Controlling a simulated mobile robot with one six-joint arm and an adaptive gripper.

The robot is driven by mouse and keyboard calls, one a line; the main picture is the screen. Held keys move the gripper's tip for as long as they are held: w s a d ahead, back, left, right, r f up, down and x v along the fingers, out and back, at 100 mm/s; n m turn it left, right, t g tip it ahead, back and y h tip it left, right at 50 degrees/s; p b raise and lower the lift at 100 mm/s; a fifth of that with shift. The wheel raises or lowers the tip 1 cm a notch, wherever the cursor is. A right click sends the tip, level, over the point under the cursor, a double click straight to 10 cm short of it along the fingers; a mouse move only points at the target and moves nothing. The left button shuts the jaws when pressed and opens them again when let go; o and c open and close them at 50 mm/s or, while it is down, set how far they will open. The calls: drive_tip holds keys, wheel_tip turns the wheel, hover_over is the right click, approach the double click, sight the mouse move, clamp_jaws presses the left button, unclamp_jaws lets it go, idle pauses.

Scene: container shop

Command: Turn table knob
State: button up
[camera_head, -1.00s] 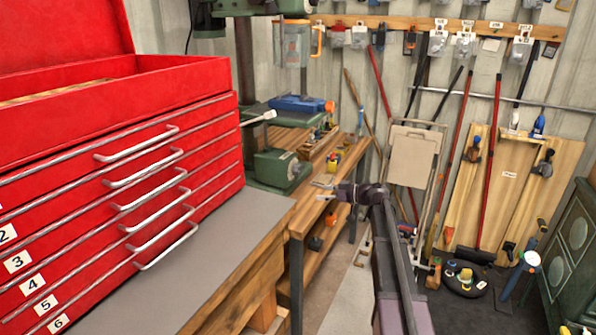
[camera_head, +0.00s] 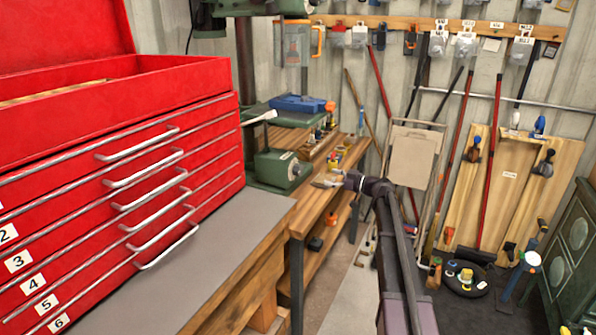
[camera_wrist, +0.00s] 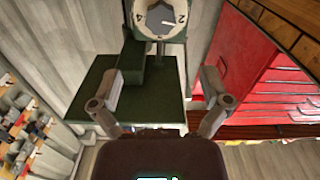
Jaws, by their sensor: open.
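The green drill press has a table (camera_head: 265,114) with a blue vise (camera_head: 298,103) on it. A pale lever-like handle (camera_head: 260,117) sticks out at the table's left side; I cannot tell whether it is the table knob. My gripper (camera_head: 322,184) is in front of the press, to the right of its green base (camera_head: 282,170), apart from it and from the handle. In the wrist view my gripper (camera_wrist: 160,88) is open, with nothing between its fingers. Beyond it are a dark green plate (camera_wrist: 150,108) and a white dial (camera_wrist: 160,18) marked 2 and 4.
A red tool chest (camera_head: 120,190) stands on a grey-topped bench (camera_head: 195,265) at the left. Small items lie on the wooden bench (camera_head: 310,200) beside the press. Boards (camera_head: 520,190) and long-handled tools lean on the right wall. A strip of floor (camera_head: 345,285) is clear.

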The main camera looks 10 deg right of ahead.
sight(301, 170)
drive_tip(key=x, duration=1.2)
drive_tip(key=shift+w+a, duration=0.15)
drive_tip(key=shift+a, duration=0.1)
drive_tip(key=c, duration=1.2)
drive_tip(key=shift+o, duration=0.2)
drive_tip(key=shift+a, duration=0.15)
